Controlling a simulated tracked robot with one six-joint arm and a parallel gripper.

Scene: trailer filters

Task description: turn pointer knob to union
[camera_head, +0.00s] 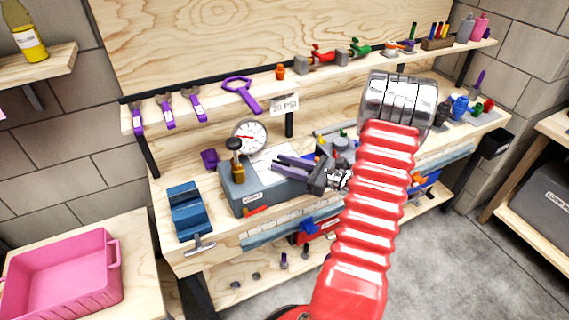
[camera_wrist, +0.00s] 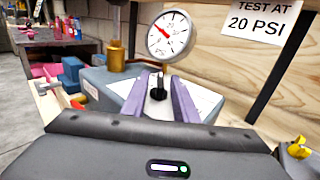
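My gripper (camera_wrist: 158,84) is open. Its two purple-faced fingers lie to the left and right of the knob, with visible gaps; I see no contact. In the head view my gripper (camera_head: 276,164) reaches in from the right over the grey test box (camera_head: 238,198). There I cannot make out the knob. The marks around the knob, including any union label, are too small to read.
A blue vise (camera_head: 188,210) is to the left. A "20 PSI" sign (camera_head: 285,105) hangs behind. A shelf with tools (camera_head: 330,68) runs above.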

